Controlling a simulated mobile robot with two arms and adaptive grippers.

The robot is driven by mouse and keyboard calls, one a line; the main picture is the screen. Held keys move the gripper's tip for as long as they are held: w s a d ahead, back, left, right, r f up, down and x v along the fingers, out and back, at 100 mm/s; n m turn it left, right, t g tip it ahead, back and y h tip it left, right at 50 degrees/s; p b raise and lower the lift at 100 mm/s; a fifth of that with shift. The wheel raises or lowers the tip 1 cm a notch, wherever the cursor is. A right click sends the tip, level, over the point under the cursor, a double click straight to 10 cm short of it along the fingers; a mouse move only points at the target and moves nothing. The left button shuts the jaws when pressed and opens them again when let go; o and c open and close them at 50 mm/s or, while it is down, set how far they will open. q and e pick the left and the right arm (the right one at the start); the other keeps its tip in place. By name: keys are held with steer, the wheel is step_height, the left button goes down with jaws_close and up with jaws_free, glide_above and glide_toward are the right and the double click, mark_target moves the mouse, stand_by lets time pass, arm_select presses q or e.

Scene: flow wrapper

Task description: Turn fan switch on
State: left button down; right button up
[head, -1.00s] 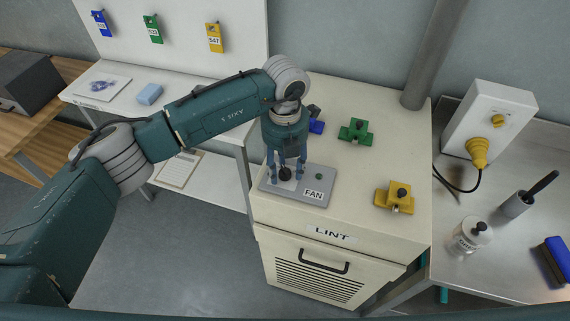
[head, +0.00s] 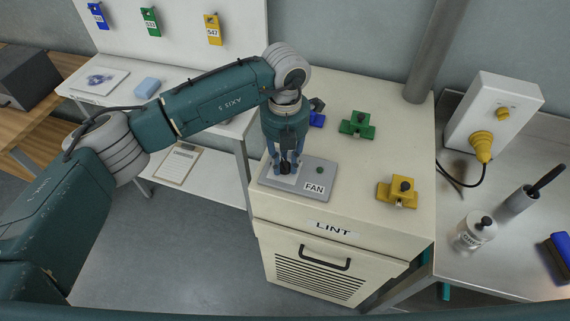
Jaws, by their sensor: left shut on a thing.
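The fan switch is a small dark knob (head: 285,168) on a grey plate (head: 315,199) labelled FAN, on top of the cream LINT cabinet. A small green round lamp or button (head: 320,170) sits at the right of the plate. My left gripper (head: 285,164) points down over the left part of the plate. Its fingers are shut on the dark knob and partly hide it. My right gripper is not in view.
A green block (head: 357,124), a yellow block (head: 398,192) and a partly hidden blue block (head: 317,120) sit on the cabinet (head: 310,262). A grey pipe (head: 436,50) rises behind. A white box (head: 491,112) with a yellow plug (head: 481,145) stands on the right bench.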

mark_target(285, 162)
arm_select(q)
steer(key=m+b, duration=0.8)
steer(key=b, duration=0.2)
steer(key=shift+f, duration=0.2)
steer(key=m+b, duration=0.3)
steer(key=m, duration=0.1)
steer(key=shift+r+b, duration=0.1)
steer(key=shift+b, duration=0.25)
steer(key=shift+r+m+b, duration=0.15)
steer(key=shift+m+b, duration=0.6)
steer(key=shift+m, duration=1.45)
steer(key=c, duration=1.4)
jaws_free()
steer(key=shift+c, duration=0.2)
step_height(285, 162, up, 12)
